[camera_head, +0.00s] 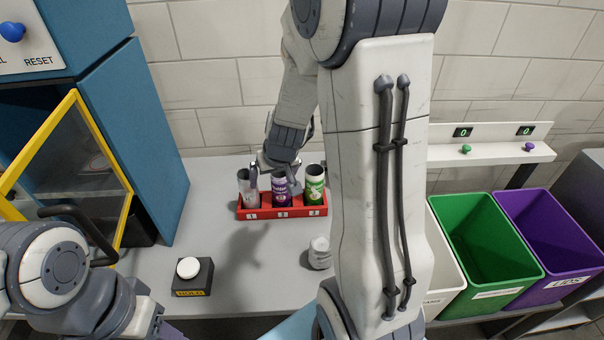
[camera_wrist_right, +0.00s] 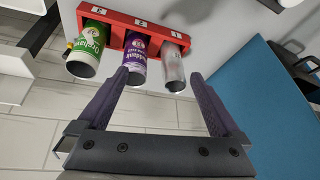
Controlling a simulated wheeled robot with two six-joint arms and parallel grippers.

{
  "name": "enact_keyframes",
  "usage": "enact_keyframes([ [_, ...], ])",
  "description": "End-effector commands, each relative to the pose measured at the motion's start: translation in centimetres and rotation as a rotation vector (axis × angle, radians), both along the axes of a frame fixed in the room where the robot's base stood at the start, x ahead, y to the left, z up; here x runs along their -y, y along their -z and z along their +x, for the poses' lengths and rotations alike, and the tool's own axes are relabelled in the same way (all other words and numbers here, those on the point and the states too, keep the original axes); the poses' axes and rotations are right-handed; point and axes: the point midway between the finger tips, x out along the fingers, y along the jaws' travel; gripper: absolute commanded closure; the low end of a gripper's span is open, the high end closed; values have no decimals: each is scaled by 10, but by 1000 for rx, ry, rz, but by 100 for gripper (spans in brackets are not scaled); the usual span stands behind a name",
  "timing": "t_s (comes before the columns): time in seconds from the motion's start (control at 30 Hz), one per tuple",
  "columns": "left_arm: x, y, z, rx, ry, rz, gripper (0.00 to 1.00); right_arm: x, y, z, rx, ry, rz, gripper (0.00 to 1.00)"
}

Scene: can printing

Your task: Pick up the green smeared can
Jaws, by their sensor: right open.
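The green and white can (camera_head: 314,184) stands in the right slot of a red three-slot holder (camera_head: 283,213); whether its print is smeared is too small to tell. It shows at the left in the right wrist view (camera_wrist_right: 88,48). A purple can (camera_head: 280,187) is in the middle slot and a plain silver can (camera_head: 246,184) in the left one. My right gripper (camera_head: 274,178) is open and empty at the holder, nearest the purple and silver cans. In the wrist view its fingertips (camera_wrist_right: 158,76) frame those two cans, with the green can outside them. My left gripper is not in view.
A black box with a white button (camera_head: 188,268) stands front left. A whitish object (camera_head: 320,253) lies beside my right arm. Green (camera_head: 480,240) and purple (camera_head: 550,235) bins and a partly hidden white one stand right. A blue machine (camera_head: 135,140) with a yellow-framed door is left.

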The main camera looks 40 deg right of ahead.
Motion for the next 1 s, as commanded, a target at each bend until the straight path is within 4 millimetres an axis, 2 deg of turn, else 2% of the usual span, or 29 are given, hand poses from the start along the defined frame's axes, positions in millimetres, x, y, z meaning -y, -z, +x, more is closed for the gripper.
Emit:
enact_keyframes([
  [0.03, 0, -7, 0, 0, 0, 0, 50, 37, 1, 1, 11, 87, -20, 0],
  [0.1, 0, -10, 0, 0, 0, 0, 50, 74, 5, -1, 27, 171, -50, 0],
  [0.23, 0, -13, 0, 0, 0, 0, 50, 115, 10, -6, 43, 262, -89, 0],
  [0.33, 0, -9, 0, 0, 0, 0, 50, 127, 17, -7, 47, 286, -101, 0],
  [0.6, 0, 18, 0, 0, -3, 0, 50, 136, 53, 10, 46, 285, -103, 0],
  [0.77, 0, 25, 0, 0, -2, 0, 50, 141, 64, 17, 48, 283, -102, 0],
  [1.0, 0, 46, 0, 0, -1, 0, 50, 153, 94, 33, 47, 283, -101, 0],
])
